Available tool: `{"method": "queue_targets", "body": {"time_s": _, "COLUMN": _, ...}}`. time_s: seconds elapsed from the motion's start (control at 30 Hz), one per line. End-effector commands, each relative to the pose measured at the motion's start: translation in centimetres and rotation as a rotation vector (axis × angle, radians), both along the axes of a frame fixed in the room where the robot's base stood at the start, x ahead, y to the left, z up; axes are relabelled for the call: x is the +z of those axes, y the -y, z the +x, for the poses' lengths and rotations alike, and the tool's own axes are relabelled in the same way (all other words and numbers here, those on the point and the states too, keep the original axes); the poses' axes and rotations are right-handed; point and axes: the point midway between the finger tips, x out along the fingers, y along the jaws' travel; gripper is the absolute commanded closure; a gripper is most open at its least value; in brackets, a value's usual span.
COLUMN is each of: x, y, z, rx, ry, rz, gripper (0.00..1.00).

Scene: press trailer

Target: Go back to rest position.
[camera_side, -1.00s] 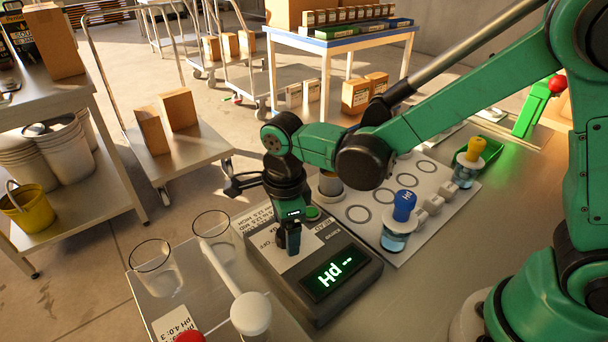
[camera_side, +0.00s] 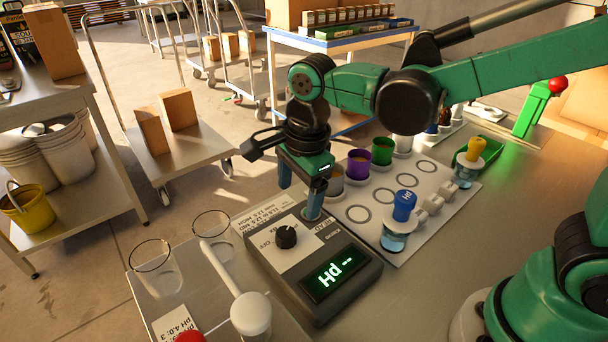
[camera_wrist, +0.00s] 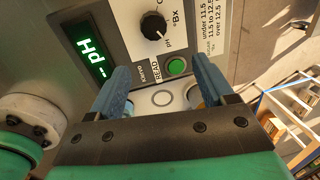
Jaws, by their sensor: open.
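My gripper (camera_side: 299,193) is open and empty, its blue fingers pointing down above the far end of the grey meter (camera_side: 318,262). In the wrist view the two fingers of my gripper (camera_wrist: 160,92) stand apart, with nothing between them. The meter's lit display (camera_side: 332,273) shows green characters like "Hd --". Its black knob (camera_side: 286,237) is uncovered, and the knob also shows in the wrist view (camera_wrist: 154,25). A green button (camera_wrist: 176,66) shows near the right finger in the wrist view; a finger hides it in the side view.
A white board (camera_side: 426,222) with ringed spots holds a blue-topped bottle (camera_side: 399,222), a purple cup (camera_side: 358,163) and a green cup (camera_side: 382,151). Clear beakers (camera_side: 155,270) stand at the left. A red-knobbed green lever (camera_side: 532,108) stands at the back right.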

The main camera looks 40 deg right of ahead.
Motion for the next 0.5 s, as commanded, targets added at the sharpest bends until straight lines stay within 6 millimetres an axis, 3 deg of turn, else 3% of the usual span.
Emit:
{"method": "queue_targets", "body": {"time_s": 0.3, "x": 2.8, "y": 6.3, "z": -2.9, "rx": 0.882, "ry": 0.284, "rz": -0.223, "gripper": 0.26}}
{"method": "queue_targets", "body": {"time_s": 0.5, "x": 2.9, "y": 8.7, "z": -4.4, "rx": 1.309, "ry": 0.372, "rz": -0.472, "gripper": 0.26}}
